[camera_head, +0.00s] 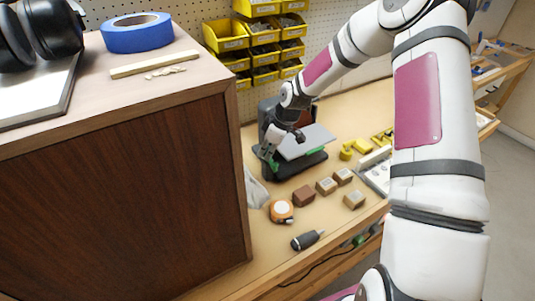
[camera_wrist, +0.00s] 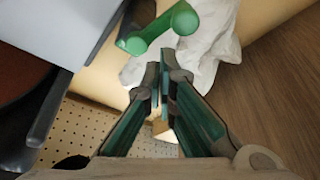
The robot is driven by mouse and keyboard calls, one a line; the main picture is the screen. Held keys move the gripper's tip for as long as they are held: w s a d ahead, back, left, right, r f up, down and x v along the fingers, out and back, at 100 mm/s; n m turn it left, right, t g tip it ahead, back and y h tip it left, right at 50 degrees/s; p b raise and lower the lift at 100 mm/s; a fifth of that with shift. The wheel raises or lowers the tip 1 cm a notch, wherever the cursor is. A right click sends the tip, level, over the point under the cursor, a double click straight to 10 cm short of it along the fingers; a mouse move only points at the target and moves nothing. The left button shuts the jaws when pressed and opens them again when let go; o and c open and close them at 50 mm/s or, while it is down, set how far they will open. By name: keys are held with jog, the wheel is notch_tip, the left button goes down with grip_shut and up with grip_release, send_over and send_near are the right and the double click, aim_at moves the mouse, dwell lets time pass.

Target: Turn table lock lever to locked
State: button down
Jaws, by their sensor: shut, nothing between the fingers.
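The green lever (camera_wrist: 160,30) has a round knob at its upper right end. In the wrist view it lies just beyond my fingertips, with a small gap showing in the picture. My gripper (camera_wrist: 163,72) is shut and empty, its two fingers together. In the head view my gripper (camera_head: 266,154) is at the left side of a dark bench machine with a tilted grey table (camera_head: 306,142). The grey table (camera_wrist: 75,25) also shows at the upper left of the wrist view. The lever's lock position cannot be read.
A wooden cabinet (camera_head: 130,190) stands close on the left. A white cloth (camera_head: 255,188) lies between it and the machine. A tape measure (camera_head: 281,210), several wooden blocks (camera_head: 326,186) and a screwdriver (camera_head: 307,240) lie in front. Yellow bins (camera_head: 226,36) hang on the pegboard behind.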

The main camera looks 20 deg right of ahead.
jog(key=shift+r, duration=0.1)
jog(key=v, duration=1.2)
dwell(0.4)
